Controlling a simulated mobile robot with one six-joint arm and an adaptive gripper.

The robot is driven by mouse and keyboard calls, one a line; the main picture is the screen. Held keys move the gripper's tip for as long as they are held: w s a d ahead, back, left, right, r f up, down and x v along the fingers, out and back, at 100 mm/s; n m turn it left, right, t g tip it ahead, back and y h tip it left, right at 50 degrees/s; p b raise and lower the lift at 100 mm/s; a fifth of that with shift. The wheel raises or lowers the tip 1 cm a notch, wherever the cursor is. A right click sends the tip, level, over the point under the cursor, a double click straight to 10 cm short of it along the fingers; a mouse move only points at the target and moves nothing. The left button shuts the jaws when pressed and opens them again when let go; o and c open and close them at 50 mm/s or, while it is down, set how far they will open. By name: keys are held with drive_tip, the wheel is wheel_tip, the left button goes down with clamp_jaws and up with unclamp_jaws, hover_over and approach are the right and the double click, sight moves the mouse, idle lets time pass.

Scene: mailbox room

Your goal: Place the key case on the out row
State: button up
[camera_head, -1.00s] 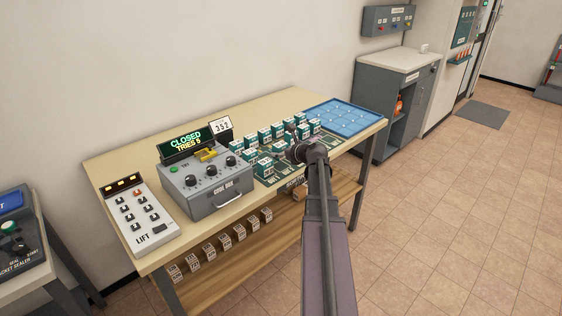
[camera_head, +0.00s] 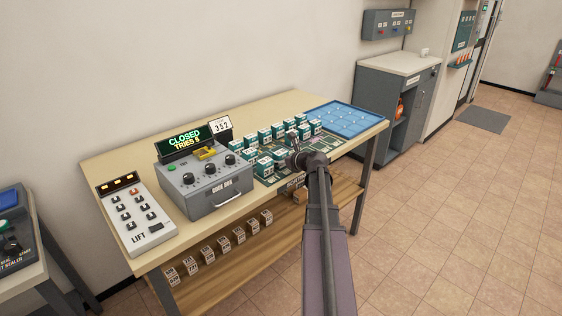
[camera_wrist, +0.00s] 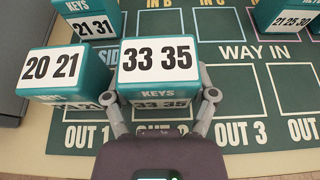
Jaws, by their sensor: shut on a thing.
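My gripper (camera_wrist: 160,95) is shut on a teal key case (camera_wrist: 158,62) labelled 33 35, one finger on each side of it. In the wrist view the case is just behind the OUT 2 label, over the out row (camera_wrist: 185,134). I cannot tell if it touches the board. A second teal case (camera_wrist: 68,70) labelled 20 21 is close on its left, behind OUT 1. OUT 3 and OUT 4 show bare outlined squares. In the head view my gripper (camera_head: 293,160) is at the board's front edge, and the arm partly hides the board.
Several teal cases (camera_head: 264,134) stand on the board's back rows. A grey code box (camera_head: 205,180) stands left of the board and a blue tray (camera_head: 346,117) right. The WAY IN strip (camera_wrist: 255,50) looks clear. Several small labelled blocks (camera_head: 224,244) sit on the lower shelf.

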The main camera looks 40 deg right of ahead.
drive_tip(key=shift+f, duration=0.2)
drive_tip(key=o, duration=0.9)
drive_tip(key=shift+o, duration=0.2)
drive_tip(key=shift+r, duration=0.15)
drive_tip(key=shift+r, duration=0.15)
drive_tip(key=a+p+v, duration=0.1)
drive_tip(key=p+v, duration=0.3)
drive_tip(key=v, duration=0.8)
drive_tip(key=shift+d+p, duration=0.3)
drive_tip(key=shift+d, duration=0.15)
